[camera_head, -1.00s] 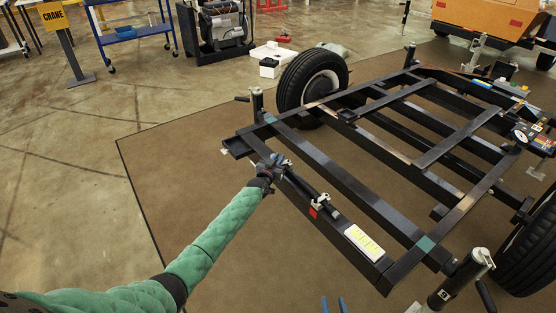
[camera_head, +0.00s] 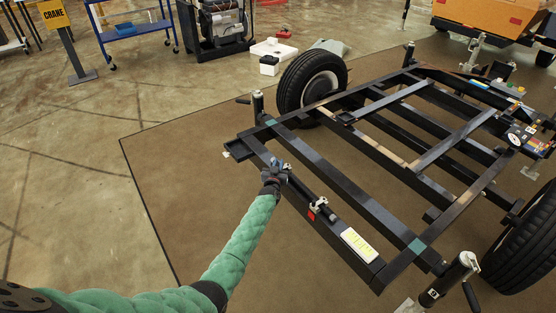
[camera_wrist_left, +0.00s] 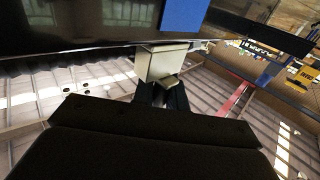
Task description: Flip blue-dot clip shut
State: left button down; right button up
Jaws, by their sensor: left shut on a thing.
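My left gripper (camera_head: 274,172) is at the near left beam of the black trailer frame (camera_head: 345,192). Its dark fingers (camera_wrist_left: 161,95) are shut on a small pale clip part (camera_wrist_left: 165,62) in the left wrist view. A blue patch (camera_wrist_left: 184,14) is on the dark beam just beside this clip. In the head view the clip is mostly hidden by the gripper; a bit of blue shows at the fingers. My right gripper is not in view.
A yellow-white label (camera_head: 360,245) is on the beam's right part. A wheel (camera_head: 312,78) stands behind the frame, another tyre (camera_head: 525,245) at right. Jack posts (camera_head: 257,104) stand at the corners. The brown mat (camera_head: 190,160) left of the frame is clear.

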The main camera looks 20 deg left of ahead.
pick_arm(q)
jog(key=shift+s+d+r+y, duration=0.1)
jog(key=shift+d+r+y, duration=0.05)
jog(key=shift+y, duration=0.25)
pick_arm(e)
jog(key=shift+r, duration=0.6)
pick_arm(q)
jog(key=c, duration=1.4)
grip_release()
